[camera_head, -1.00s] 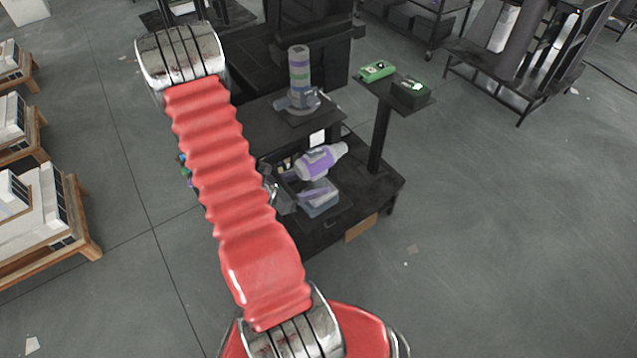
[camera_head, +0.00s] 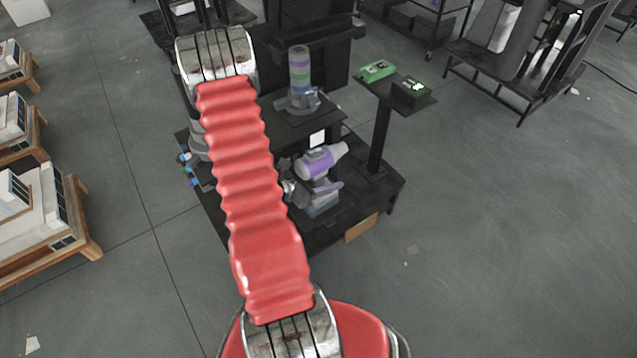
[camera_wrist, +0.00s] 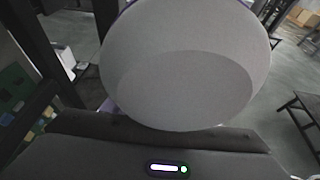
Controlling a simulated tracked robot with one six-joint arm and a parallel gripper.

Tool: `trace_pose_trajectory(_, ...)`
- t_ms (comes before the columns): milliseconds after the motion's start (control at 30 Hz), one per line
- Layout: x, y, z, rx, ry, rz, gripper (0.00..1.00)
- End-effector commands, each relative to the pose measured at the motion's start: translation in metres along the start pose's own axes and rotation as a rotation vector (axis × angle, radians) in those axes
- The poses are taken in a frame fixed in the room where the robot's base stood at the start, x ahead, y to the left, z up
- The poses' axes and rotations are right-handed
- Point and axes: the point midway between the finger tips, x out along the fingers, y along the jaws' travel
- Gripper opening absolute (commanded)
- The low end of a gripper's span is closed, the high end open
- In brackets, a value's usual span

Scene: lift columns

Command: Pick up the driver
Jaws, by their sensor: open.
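The driver (camera_head: 318,162) is a purple and grey power tool on the black stand. Its pale nose points up and right, and its grip runs down to a grey-blue base. My gripper (camera_head: 291,191) is open, just left of the driver, partly hidden behind my red arm. I cannot tell whether they touch. In the wrist view, a large round grey face with purple at its edge, which looks like the driver's end (camera_wrist: 185,62), fills the middle. My gripper's dark body is along the bottom there; its fingertips do not show clearly.
A small side table (camera_head: 385,88) with a green box (camera_head: 376,70) and a dark box (camera_head: 411,92) is at the right. Floor is open to the right.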

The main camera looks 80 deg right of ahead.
Motion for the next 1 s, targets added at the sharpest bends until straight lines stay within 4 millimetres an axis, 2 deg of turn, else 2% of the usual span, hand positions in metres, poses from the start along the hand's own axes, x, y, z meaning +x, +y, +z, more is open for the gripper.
trace_pose_trajectory(133,0.0078,-0.0001,0.0003,0.001,0.0,-0.001,0.53)
trace_pose_trajectory(667,0.0076,0.0001,0.0004,0.001,0.0,0.0,0.52)
trace_pose_trajectory(1000,0.0076,0.0001,0.0004,0.001,0.0,0.0,0.28)
